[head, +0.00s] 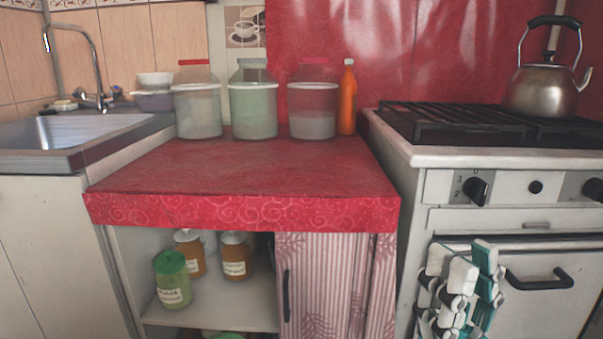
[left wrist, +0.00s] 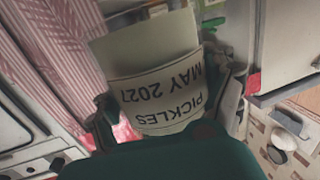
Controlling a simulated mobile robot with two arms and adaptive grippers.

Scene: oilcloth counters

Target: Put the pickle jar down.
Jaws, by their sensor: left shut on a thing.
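The pickle jar (left wrist: 150,55) fills the middle of the left wrist view. It is pale, with a white label reading "PICKLES MAY 2027" upside down in that picture. My left gripper (left wrist: 168,97) has a dark finger on each side of the jar and is shut on it. My teal gripper body covers the jar's lower part in that view. Neither the left gripper nor this jar shows in the head view. My right gripper (head: 462,285), white and teal, hangs in front of the oven at lower right; its finger opening is unclear.
The red oilcloth counter (head: 250,170) is clear in front; large jars (head: 254,110) and an orange bottle (head: 348,100) line its back. Several smaller jars (head: 173,285) stand on the shelf below, beside a striped curtain (head: 330,285). A sink (head: 80,130) is left; a stove with kettle (head: 540,90) is right.

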